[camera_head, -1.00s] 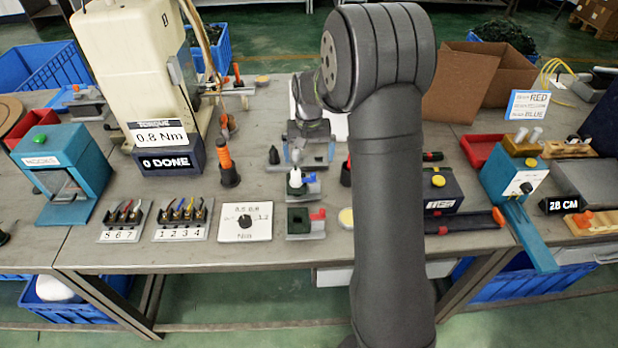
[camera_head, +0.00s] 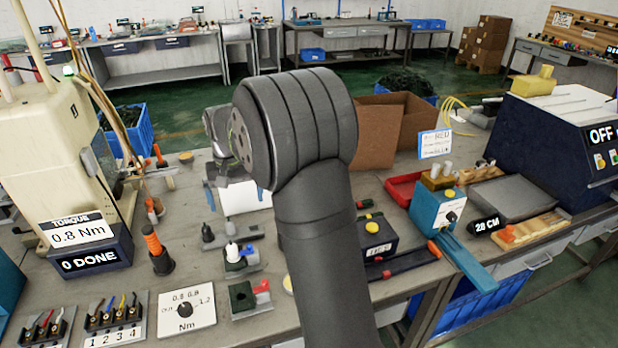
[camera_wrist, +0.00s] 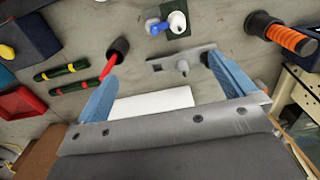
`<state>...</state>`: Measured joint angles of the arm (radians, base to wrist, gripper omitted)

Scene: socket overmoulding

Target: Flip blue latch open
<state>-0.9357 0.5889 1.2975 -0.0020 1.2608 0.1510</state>
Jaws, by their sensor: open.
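In the wrist view the blue latch (camera_wrist: 158,28) is near the top, left of the white part (camera_wrist: 177,20). My gripper (camera_wrist: 165,75) is open and empty, with its two blue fingers spread wide. In the head view my gripper (camera_head: 236,193) is behind the latch fixture, partly hidden by my arm. The latch lies beyond the fingertips, apart from them. I cannot tell the latch's exact position.
A grey plate with a peg (camera_wrist: 182,65) lies close to the right fingertip. A red-tipped tool (camera_wrist: 113,55) stands near the left fingertip. A white sheet (camera_wrist: 150,103) lies below the gripper. A green block with a red latch (camera_head: 262,286) stands in front of the blue latch.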

